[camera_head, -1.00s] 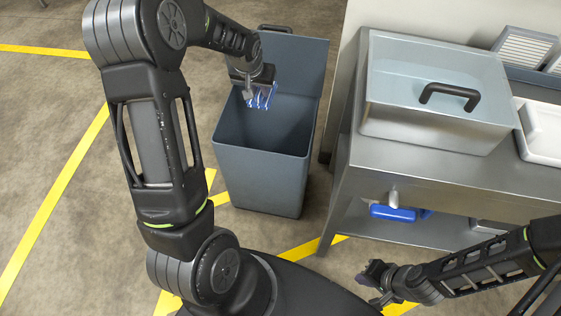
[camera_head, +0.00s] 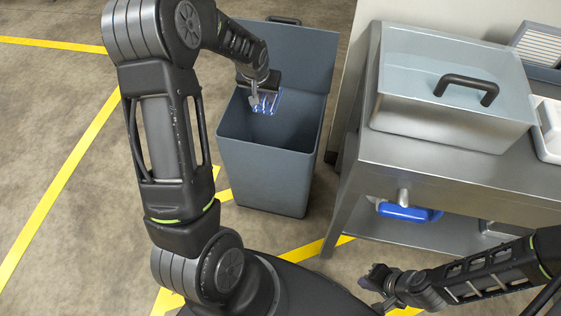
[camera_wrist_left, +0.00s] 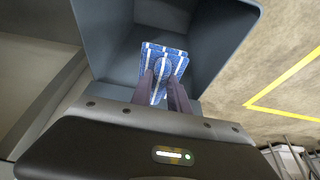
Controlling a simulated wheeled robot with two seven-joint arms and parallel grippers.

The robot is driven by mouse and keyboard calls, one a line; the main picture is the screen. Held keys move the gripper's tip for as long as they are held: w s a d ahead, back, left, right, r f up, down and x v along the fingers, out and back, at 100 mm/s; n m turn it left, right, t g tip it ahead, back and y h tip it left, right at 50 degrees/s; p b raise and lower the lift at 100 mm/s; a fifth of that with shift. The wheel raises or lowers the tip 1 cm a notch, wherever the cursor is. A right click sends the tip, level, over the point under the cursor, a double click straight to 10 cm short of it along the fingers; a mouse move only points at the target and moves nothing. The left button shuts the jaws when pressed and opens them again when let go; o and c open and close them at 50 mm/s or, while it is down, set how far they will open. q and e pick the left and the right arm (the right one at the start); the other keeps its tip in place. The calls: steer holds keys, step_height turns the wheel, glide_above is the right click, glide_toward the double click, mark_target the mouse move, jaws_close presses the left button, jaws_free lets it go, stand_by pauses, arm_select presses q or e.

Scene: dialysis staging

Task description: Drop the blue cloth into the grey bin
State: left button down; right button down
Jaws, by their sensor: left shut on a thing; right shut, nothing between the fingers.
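The blue cloth (camera_head: 265,101) has white stripes and hangs from my left gripper (camera_head: 259,92). In the left wrist view the cloth (camera_wrist_left: 163,66) is pinched between the two fingers of my left gripper (camera_wrist_left: 162,88). The grey bin (camera_head: 265,172) stands on the floor with its lid (camera_head: 300,55) tipped up at the back. The cloth and fingertips are over the bin's open mouth; the bin's inner wall (camera_wrist_left: 215,45) surrounds them in the wrist view. My right gripper (camera_head: 378,286) is shut and empty, low at the front, away from the bin.
A steel table (camera_head: 455,178) stands right of the bin, with a lidded metal box (camera_head: 450,100) with a black handle on top. Yellow lines (camera_head: 60,180) mark the open floor at left.

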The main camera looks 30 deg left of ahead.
arm_select(q)
steer(key=shift+f, duration=0.65)
steer(key=c, duration=1.2)
jaws_free()
steer(key=shift+r, duration=0.15)
steer(key=v, duration=0.7)
steer(key=shift+s+d+r, duration=0.1)
steer(key=shift+s+r, duration=0.1)
steer(key=shift+r, duration=0.05)
steer(key=shift+p, duration=0.3)
